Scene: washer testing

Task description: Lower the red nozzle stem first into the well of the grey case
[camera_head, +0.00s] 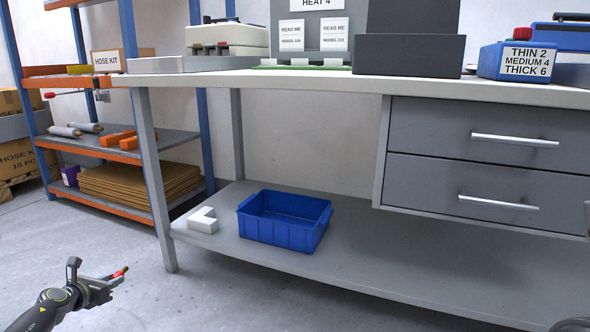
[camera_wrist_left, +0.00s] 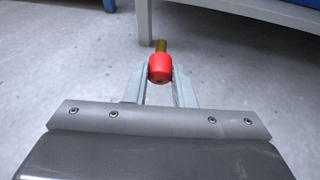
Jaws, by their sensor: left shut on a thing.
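My left gripper (camera_head: 112,279) is low at the left, over the floor and in front of the bench. It is shut on the red nozzle (camera_head: 120,273). In the left wrist view the red nozzle (camera_wrist_left: 160,69) sits between the fingertips of my left gripper (camera_wrist_left: 159,76), its brass stem (camera_wrist_left: 161,45) pointing away from the gripper. A dark grey case (camera_head: 408,56) with a raised back stands on the bench top, far from the nozzle; its inside and any well are hidden. My right gripper does not show.
The bench top (camera_head: 300,83) also holds a pale box (camera_head: 228,38), a sign board and a blue box (camera_head: 515,62). A blue bin (camera_head: 282,222) and a white block (camera_head: 203,220) are on the lower shelf. A bench leg (camera_head: 153,180) stands near my left gripper.

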